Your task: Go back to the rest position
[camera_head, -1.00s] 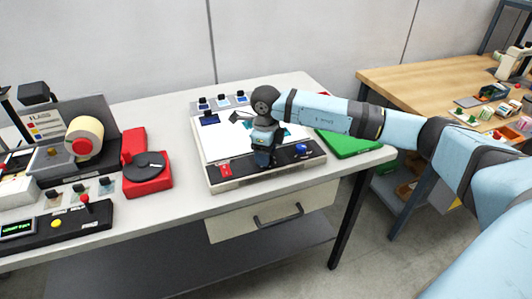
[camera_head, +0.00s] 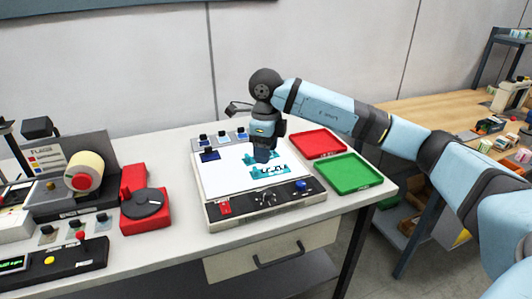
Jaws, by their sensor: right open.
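My right arm comes in from the right. Its gripper (camera_head: 263,155) points down over the white top of the light panel device (camera_head: 215,187), near the teal printed pieces (camera_head: 268,172). I see nothing held in it, and its fingertips are small and dark. Whether it touches the panel I cannot tell. My left gripper is not in view. The label rewinder (camera_head: 75,175) with its cream roll and red hub stands at the left.
A red tray (camera_head: 318,143) and a green tray (camera_head: 347,172) lie right of the panel. A red machine with a black disc (camera_head: 145,202) and a control box with a red-knobbed lever (camera_head: 60,262) stand left. A wooden bench (camera_head: 420,108) with small items is at the right.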

